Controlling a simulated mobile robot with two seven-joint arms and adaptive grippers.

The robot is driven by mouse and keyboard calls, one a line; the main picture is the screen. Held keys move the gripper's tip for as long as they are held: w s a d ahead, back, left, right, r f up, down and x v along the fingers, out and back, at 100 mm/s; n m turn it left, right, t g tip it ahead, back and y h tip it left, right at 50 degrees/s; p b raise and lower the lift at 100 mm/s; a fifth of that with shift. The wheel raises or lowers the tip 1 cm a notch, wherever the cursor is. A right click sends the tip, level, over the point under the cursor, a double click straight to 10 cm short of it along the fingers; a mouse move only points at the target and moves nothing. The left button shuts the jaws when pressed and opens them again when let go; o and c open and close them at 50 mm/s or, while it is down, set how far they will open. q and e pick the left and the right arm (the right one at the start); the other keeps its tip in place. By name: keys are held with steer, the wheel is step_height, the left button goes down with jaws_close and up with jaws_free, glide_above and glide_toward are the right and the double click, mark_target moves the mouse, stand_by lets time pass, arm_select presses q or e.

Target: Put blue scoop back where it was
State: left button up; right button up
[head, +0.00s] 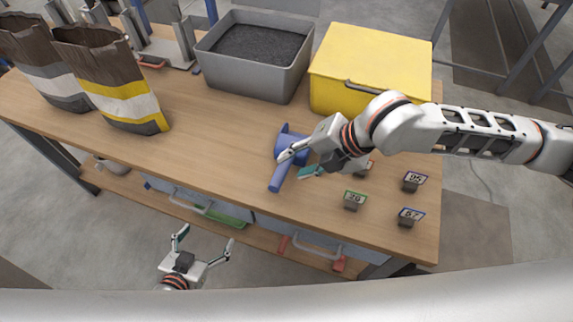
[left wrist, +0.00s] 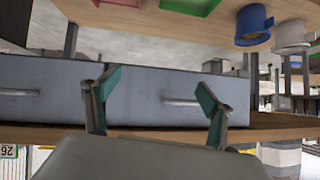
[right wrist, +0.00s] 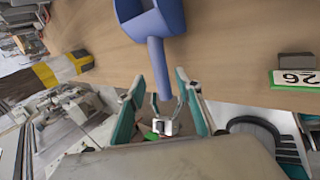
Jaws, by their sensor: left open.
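The blue scoop (head: 285,148) lies on the wooden tabletop, its handle pointing toward the front edge. In the right wrist view its bowl (right wrist: 150,18) is at the top, and its handle runs down into the gap between my fingers. My right gripper (head: 303,163) is open beside and above the scoop; it also shows in the right wrist view (right wrist: 163,112). I cannot tell if a finger touches the handle. My left gripper (head: 204,244) is open and empty in front of the table, below its top; its fingers show in the left wrist view (left wrist: 157,95).
A grey bin of dark pellets (head: 252,85), a yellow box (head: 368,75) and two bags (head: 110,80) stand at the back. Number tags (head: 354,199) stand front right. Drawers (left wrist: 135,90) sit beneath the top. The lower shelf holds a blue cup-like item (left wrist: 252,24).

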steer(key=v, duration=0.6)
steer(key=shift+p, duration=0.35)
